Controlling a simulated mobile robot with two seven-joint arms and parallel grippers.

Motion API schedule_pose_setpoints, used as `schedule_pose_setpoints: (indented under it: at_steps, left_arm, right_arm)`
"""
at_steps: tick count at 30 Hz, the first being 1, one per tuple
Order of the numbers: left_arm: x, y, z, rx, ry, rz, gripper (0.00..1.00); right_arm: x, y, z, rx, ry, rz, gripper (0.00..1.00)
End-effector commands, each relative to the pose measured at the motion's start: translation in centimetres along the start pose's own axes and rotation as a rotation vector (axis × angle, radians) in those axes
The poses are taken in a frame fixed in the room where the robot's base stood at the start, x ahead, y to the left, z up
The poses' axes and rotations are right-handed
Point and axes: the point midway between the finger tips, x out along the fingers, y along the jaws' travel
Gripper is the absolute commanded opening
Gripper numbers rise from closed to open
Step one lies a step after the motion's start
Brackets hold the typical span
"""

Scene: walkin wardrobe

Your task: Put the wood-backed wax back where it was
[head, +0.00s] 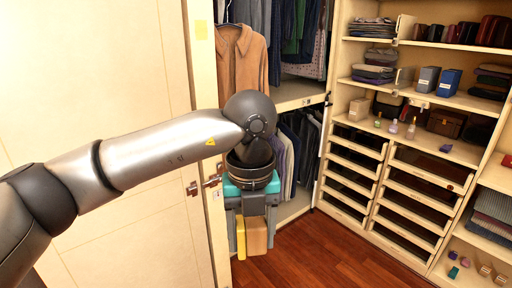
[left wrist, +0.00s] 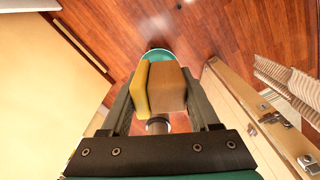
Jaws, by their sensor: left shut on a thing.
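My left gripper (head: 252,232) points down in front of the wardrobe in the head view, shut on the wood-backed wax. The wax has a yellow side (head: 240,237) and a brown wood side (head: 257,237). In the left wrist view the wood-backed wax (left wrist: 167,88) sits between the two dark fingers, above the wooden floor and clear of any shelf. My right gripper is in neither view.
A cream door with a handle (head: 205,184) stands close left of my gripper. Hanging clothes (head: 240,60) are behind it. Drawers (head: 422,185) and filled shelves stand at the right; a shelf with small bottles (head: 393,127) is above the drawers. Wooden floor (head: 325,258) is open between.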

Motion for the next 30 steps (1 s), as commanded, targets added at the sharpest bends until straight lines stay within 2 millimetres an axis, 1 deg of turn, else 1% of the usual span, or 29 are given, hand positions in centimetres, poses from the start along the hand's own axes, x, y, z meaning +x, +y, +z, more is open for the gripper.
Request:
schedule_pose_setpoints:
  at_steps: [5,30]
  left_arm:
    - [1.6,0.9,0.2,0.182,-0.002,0.0,0.04]
    - [9.4,6.9,0.5,1.471,-0.004,0.003,0.04]
  right_arm:
    - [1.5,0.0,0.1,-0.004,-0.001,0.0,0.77]
    - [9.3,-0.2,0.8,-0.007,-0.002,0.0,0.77]
